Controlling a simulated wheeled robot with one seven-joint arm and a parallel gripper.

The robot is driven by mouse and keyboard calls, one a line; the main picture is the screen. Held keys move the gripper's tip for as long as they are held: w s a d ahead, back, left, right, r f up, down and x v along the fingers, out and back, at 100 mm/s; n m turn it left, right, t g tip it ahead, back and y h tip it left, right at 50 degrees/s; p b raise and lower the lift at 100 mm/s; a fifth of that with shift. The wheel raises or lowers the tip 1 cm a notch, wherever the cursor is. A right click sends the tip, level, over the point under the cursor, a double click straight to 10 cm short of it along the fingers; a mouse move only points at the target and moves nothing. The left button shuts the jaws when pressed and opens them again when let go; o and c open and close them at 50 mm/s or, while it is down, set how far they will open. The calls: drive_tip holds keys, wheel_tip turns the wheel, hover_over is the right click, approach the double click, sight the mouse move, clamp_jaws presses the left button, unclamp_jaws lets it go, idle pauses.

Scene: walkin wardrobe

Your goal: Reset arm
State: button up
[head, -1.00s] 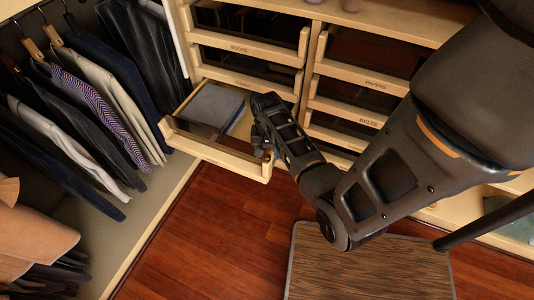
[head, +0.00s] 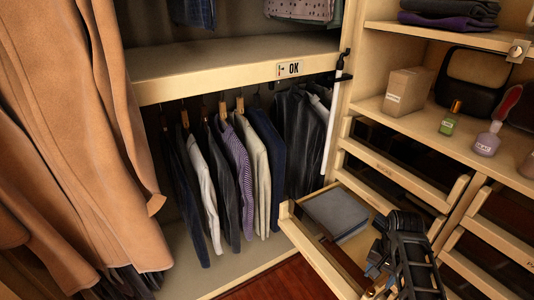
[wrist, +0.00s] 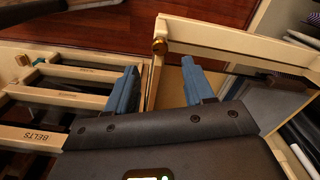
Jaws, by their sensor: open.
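My gripper (wrist: 160,88) is open and empty in the wrist view, its two blue fingertips well apart. Between and beyond the fingers is the side and front corner of an open drawer (wrist: 230,42). In the head view my gripper and forearm show at the lower right, over the right side of the open drawer (head: 313,255); the fingertips are partly hidden there. A folded grey-blue item (head: 336,212) lies in the drawer. I cannot tell whether the gripper touches the drawer.
A shelf above holds a cardboard box (head: 407,91), a green bottle (head: 450,118) and a purple bottle (head: 487,140). Clothes hang at the left, including a tan coat (head: 85,130). Some red wood floor (head: 285,282) is clear.

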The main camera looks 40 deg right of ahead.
drive_tip(key=shift+a+f, duration=0.2)
drive_tip(key=shift+a, duration=0.2)
drive_tip(key=s+a+r+n+t+h, duration=0.1)
drive_tip(key=a+r+n+t+h, duration=0.2)
drive_tip(key=a, duration=0.6)
drive_tip(key=s+a+n+t+h, duration=0.1)
drive_tip(key=a+n+t, duration=0.2)
drive_tip(key=a+n, duration=0.5)
drive_tip(key=s+a+r+n+t+y, duration=0.1)
drive_tip(key=s+a+r+n+t, duration=0.1)
drive_tip(key=r, duration=0.6)
drive_tip(key=s+a+r+n+t+y, duration=0.1)
drive_tip(key=s+a+r+n+t, duration=0.1)
drive_tip(key=a+r, duration=0.5)
drive_tip(key=s+a+r+n+t+y, duration=0.1)
drive_tip(key=a+r+t, duration=0.4)
drive_tip(key=r, duration=0.5)
drive_tip(key=s+y, duration=0.1)
drive_tip(key=s, duration=0.1)
drive_tip(key=shift+s+n, duration=0.3)
drive_tip(key=shift+n, duration=0.1)
